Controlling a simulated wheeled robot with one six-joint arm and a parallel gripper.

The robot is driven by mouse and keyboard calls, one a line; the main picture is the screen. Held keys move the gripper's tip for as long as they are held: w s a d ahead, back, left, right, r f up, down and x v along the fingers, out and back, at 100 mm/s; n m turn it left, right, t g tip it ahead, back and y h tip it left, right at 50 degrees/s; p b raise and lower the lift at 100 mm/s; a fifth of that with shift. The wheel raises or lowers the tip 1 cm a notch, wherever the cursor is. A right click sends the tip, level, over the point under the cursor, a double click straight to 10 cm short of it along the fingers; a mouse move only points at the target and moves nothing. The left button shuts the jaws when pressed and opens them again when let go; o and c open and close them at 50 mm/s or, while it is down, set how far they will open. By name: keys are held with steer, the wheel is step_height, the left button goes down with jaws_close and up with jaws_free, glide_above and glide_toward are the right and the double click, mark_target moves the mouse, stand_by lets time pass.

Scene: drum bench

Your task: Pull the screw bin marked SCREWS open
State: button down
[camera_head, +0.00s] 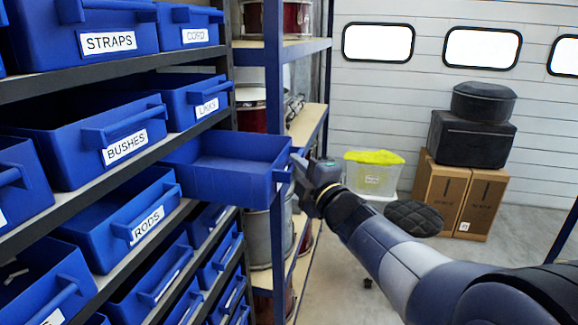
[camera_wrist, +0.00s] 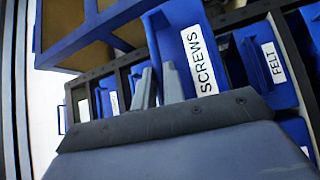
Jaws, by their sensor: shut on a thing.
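The blue bin marked SCREWS (camera_wrist: 200,60) shows its white label in the wrist view. In the head view the pulled-out blue bin (camera_head: 225,182) sticks well out of the rack past its neighbours, and its inside looks empty where I see it. Its label is hidden there. My gripper (camera_head: 299,172) is at the bin's front, shut on its handle (camera_head: 283,173). In the wrist view the two grey fingers of my gripper (camera_wrist: 157,88) stand close beside the label; their contact with the handle is hard to make out.
Blue bins marked BUSHES (camera_head: 126,147), RODS (camera_head: 147,224) and LINKS (camera_head: 207,107) sit around it. A bin marked FELT (camera_wrist: 273,62) shows in the wrist view. A blue-framed shelf (camera_head: 273,110) with drums stands behind. Floor to the right is partly free, with a stool (camera_head: 413,218).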

steer(key=shift+f, duration=0.1)
steer(key=c, duration=1.5)
jaws_free()
steer(key=shift+s, duration=0.1)
steer(key=b+v, duration=0.1)
steer(key=v, duration=0.9)
steer(key=shift+s+d+b, duration=0.2)
steer(key=shift+s+b, duration=0.1)
steer(key=shift+b, duration=0.1)
steer(key=shift+a+p+x, duration=0.2)
steer(key=shift+p+x, duration=0.25)
steer(key=shift+x, duration=2.45)
steer(key=shift+a+p+x, duration=0.2)
steer(key=shift+p+x, duration=0.2)
steer(key=shift+x, duration=2.5)
steer(key=shift+s, duration=0.15)
